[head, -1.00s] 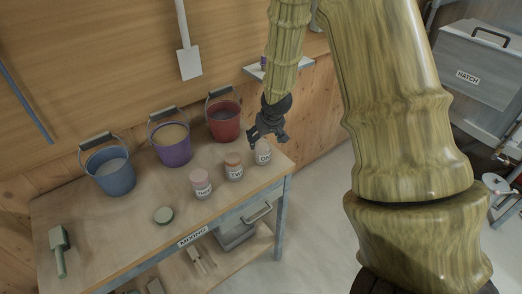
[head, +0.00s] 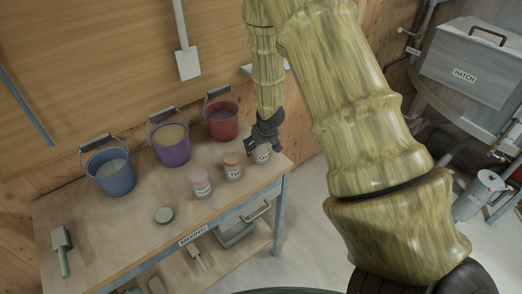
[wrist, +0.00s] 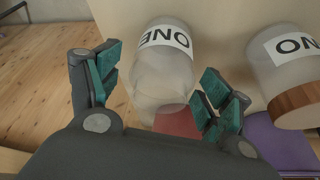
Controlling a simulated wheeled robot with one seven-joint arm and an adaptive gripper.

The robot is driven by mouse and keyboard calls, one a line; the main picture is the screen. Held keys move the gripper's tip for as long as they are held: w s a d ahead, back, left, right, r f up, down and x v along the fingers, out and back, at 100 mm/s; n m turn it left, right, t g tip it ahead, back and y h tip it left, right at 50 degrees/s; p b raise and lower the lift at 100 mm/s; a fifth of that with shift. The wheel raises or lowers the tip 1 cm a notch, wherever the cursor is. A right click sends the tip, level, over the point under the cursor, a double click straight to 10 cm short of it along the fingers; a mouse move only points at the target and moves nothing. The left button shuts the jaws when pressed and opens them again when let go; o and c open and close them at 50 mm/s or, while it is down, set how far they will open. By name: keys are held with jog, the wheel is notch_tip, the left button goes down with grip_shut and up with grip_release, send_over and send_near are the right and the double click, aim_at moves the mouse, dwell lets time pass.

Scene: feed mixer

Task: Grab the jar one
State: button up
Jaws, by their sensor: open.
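Jar one (head: 262,157) is a pale, clear-looking jar with a white label. It stands upright near the right end of the workbench (head: 130,225). In the wrist view, jar one (wrist: 163,75) shows its "ONE" label upside down and lies between my fingers. My gripper (head: 264,146) is just above and around the jar's top in the head view. In the wrist view my gripper (wrist: 160,90) is open, with a gap between the left finger and the jar. The head view hides part of the jar's top behind the fingers.
A brown-lidded jar (wrist: 285,75) stands close beside jar one; it also shows in the head view (head: 232,168). A pink-lidded jar (head: 200,186) stands further left. Red (head: 222,122), purple (head: 170,148) and blue (head: 110,173) buckets line the back.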

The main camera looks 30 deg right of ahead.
jog(key=shift+p+x, duration=0.3)
jog(key=shift+x, duration=0.95)
jog(key=shift+c, duration=0.4)
jog(key=c, duration=1)
